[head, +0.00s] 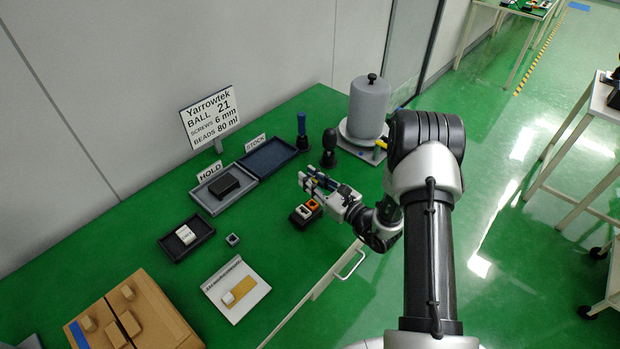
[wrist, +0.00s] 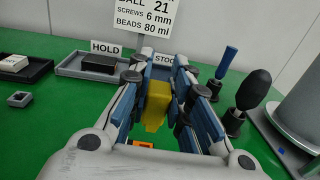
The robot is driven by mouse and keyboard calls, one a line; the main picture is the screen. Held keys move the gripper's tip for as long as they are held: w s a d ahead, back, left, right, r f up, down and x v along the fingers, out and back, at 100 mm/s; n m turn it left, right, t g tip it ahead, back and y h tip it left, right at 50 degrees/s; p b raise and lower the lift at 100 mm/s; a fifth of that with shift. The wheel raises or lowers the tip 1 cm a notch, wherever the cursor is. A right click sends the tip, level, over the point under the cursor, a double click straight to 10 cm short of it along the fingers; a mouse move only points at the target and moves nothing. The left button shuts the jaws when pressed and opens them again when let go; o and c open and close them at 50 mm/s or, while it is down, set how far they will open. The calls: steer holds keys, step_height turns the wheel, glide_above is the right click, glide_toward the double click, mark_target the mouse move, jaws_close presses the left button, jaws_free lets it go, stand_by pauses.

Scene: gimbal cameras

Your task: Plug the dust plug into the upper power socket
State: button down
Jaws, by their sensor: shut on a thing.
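My gripper (head: 318,183) is shut on a yellow piece (wrist: 155,105), which appears to be the dust plug. It also shows in the wrist view (wrist: 160,88), with the piece between its blue-padded fingers, above the table. A dark block with an orange-rimmed socket (head: 313,204) and a white-faced socket (head: 303,212) sits on the table just below my gripper. In the wrist view only an orange bit (wrist: 143,144) shows under the palm; the rest is hidden. The piece looks apart from the sockets, but I cannot judge the gap exactly.
A HOLD tray (head: 211,203) with a black box and an empty STOCK tray (head: 268,153) lie behind. A blue-handled tool (head: 301,125) and a black bulb-topped stand (head: 329,145) are near a grey cylinder (head: 369,105). A small grey square (head: 232,239) lies left; green table is free around it.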

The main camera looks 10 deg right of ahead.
steer(key=shift+f, duration=0.25)
steer(key=shift+f, duration=0.1)
steer(key=shift+f+b, duration=1.6)
steer(key=shift+f, duration=0.05)
steer(key=shift+f+b, duration=1.3)
steer(key=shift+f, duration=0.05)
stand_by(1.2)
steer(key=c, duration=1.4)
jaws_free()
steer(key=v, duration=1.2)
